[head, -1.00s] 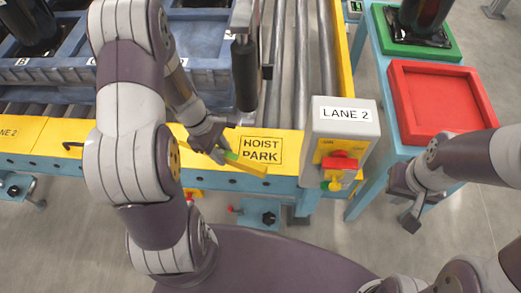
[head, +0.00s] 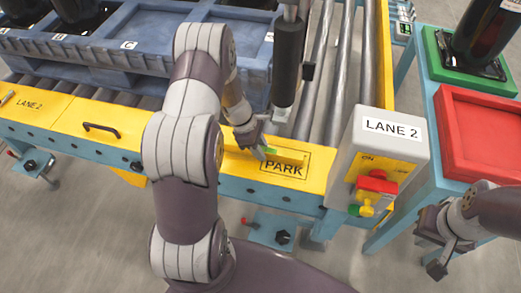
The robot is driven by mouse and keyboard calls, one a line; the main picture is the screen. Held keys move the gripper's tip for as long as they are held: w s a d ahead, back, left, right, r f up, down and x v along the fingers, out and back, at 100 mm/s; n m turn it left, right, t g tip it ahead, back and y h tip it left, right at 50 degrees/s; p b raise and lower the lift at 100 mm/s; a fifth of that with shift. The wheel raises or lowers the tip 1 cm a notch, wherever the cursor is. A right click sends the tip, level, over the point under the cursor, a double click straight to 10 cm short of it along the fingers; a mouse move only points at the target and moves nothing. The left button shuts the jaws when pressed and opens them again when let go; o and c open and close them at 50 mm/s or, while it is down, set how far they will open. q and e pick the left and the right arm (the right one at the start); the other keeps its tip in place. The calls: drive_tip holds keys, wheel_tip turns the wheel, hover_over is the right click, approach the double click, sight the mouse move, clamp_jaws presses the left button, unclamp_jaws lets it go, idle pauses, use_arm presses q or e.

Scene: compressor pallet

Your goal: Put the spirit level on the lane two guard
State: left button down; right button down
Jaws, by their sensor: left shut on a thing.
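My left gripper (head: 264,150) is shut on the spirit level, a thin yellow bar with a green part (head: 270,151). It is over the yellow lane two guard (head: 215,148), at the HOIST PARK label, and partly covers the word HOIST. Most of the level blends with the yellow guard, and I cannot tell whether it touches it. The guard runs along the front of the conveyor, with a LANE 2 label at its left end. My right gripper (head: 434,246) is open and empty at the lower right, away from the guard.
A grey LANE 2 control box (head: 378,150) with a red switch stands at the guard's right end. A black handle (head: 101,130) rises from the guard. A blue pallet (head: 130,62) sits on the rollers behind. A red tray (head: 490,135) is at the right.

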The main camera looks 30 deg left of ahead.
use_arm(q)
drive_tip(key=shift+r, duration=0.1)
drive_tip(key=c, duration=0.8)
unclamp_jaws()
drive_tip(key=shift+c, duration=0.2)
drive_tip(key=p+v, duration=0.4)
drive_tip(key=v, duration=0.8)
